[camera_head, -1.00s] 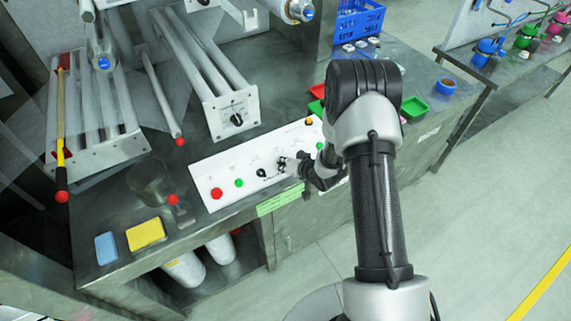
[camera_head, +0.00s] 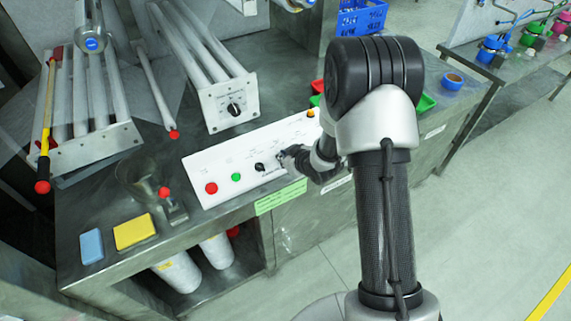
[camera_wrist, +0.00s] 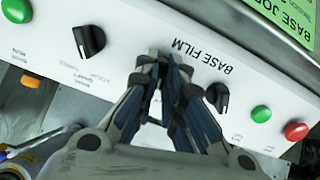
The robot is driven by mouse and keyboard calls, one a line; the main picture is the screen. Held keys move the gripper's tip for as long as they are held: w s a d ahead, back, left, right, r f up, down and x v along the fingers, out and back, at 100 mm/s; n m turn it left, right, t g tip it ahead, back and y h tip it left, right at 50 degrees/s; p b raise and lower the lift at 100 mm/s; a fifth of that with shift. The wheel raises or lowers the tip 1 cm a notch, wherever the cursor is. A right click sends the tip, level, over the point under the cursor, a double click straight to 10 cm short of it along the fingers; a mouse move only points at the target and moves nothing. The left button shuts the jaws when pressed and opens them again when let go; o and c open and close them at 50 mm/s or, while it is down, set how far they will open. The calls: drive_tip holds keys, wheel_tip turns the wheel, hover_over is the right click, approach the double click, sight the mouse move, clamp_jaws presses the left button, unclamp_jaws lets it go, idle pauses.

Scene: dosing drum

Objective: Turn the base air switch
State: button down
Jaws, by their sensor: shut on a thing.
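The white control panel (camera_head: 222,165) lies on the front of the steel bench, with buttons and black rotary switches. My gripper (camera_head: 281,156) is down at the panel, right of a black switch (camera_head: 260,167). In the wrist view my gripper (camera_wrist: 165,62) is shut on a panel switch between two other black switches, one at the left (camera_wrist: 88,41) and one at the right (camera_wrist: 217,96). The fingers hide the held switch and its setting. "BASE FILM" is printed beside the fingers; I cannot read a base air label.
Red (camera_head: 211,188) and green (camera_head: 236,177) buttons sit at the panel's left end. Another green button (camera_wrist: 15,10) and an orange one (camera_wrist: 30,80) show in the wrist view. A green label (camera_head: 281,196) is below the panel. Yellow (camera_head: 134,231) and blue (camera_head: 91,246) blocks lie left.

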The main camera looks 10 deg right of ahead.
drive_tip(key=shift+a+f+n+b, duration=0.1)
drive_tip(key=shift+n+b, duration=1.5)
drive_tip(key=shift+b, duration=0.3)
drive_tip(key=c, duration=1.7)
unclamp_jaws()
drive_tip(key=v, duration=1.2)
drive_tip(key=shift+s, duration=0.15)
drive_tip(key=shift+a, duration=0.15)
